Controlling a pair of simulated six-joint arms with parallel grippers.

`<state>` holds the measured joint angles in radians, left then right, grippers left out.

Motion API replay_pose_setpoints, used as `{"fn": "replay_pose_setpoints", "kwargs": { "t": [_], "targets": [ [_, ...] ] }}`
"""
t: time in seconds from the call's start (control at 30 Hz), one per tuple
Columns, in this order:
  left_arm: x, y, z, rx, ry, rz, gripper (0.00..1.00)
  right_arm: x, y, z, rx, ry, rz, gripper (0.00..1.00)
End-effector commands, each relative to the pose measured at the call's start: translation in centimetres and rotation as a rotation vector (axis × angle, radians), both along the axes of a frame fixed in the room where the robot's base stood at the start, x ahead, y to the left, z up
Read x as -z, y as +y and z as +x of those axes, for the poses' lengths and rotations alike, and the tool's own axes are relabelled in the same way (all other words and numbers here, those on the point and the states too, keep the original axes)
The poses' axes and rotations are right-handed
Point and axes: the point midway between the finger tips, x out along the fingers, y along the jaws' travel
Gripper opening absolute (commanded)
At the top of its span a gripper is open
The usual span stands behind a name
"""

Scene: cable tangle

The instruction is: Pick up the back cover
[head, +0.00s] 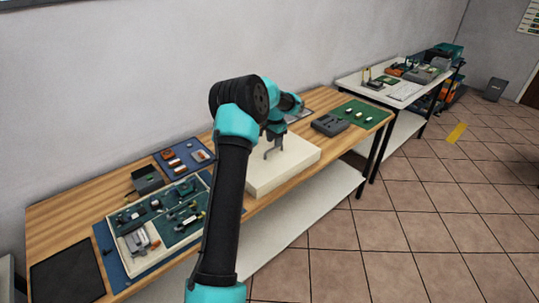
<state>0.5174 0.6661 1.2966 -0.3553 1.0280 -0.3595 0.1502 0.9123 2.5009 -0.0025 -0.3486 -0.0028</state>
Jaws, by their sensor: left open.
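My left gripper (273,151) hangs fingers-down over the cream block (288,170) in the middle of the wooden bench. It is open, and nothing shows between its fingers. Whether its tips touch the block I cannot tell. I cannot make out for certain which thing is the back cover. A flat grey piece (299,116) lies behind the gripper, partly hidden by my arm. My right gripper is not in view.
A tray of tools and parts (124,260) sits left of my arm, with a dark box (147,179) and a blue mat (205,146) behind it. A dark mat (68,272) lies front left. A grey holder (330,124) and a green mat (373,109) lie right.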

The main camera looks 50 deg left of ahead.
Motion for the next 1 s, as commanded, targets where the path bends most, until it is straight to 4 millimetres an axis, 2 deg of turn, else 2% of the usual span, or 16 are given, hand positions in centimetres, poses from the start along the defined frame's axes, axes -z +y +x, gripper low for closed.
{"fn": "replay_pose_setpoints", "kwargs": {
  "t": [0.2, 0.33, 0.87, 1.0],
  "targets": [
    [3.0, -0.1, -0.4, 0.001, 0.003, -0.001, 0.40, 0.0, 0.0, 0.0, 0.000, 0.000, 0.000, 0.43],
    [4.3, 0.0, -0.4, 0.000, 0.003, -0.001, 0.40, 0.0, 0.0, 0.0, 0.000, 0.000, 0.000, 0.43],
    [4.5, 0.0, -0.3, 0.000, 0.001, 0.000, 0.40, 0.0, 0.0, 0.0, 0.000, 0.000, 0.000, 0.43],
    [4.5, 0.0, -0.3, 0.000, 0.001, 0.000, 0.27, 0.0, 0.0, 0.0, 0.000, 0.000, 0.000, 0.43]
  ]
}}
